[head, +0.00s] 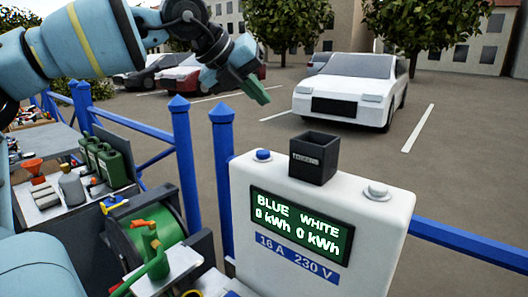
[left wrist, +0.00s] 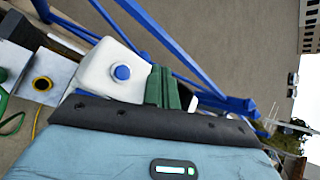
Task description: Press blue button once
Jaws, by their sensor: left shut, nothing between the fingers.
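A white power pedestal (head: 385,215) stands upright in the middle of the head view. A round blue button (head: 262,155) sits on its top left, and a white button (head: 377,190) on its top right. Its display (head: 298,225) reads BLUE 0 kWh and WHITE 0 kWh. My left gripper (head: 257,93), with green fingers, is shut and empty, in the air above the blue button and apart from it. In the left wrist view the blue button (left wrist: 122,72) shows beside my green fingers (left wrist: 164,85). My right gripper is not in view.
A black box (head: 314,158) rises from the pedestal's top between the two buttons. Blue posts (head: 223,165) and rails stand behind and beside it. At left are a green reel (head: 155,235) and green cans (head: 105,163). Parked cars (head: 350,92) stand far behind.

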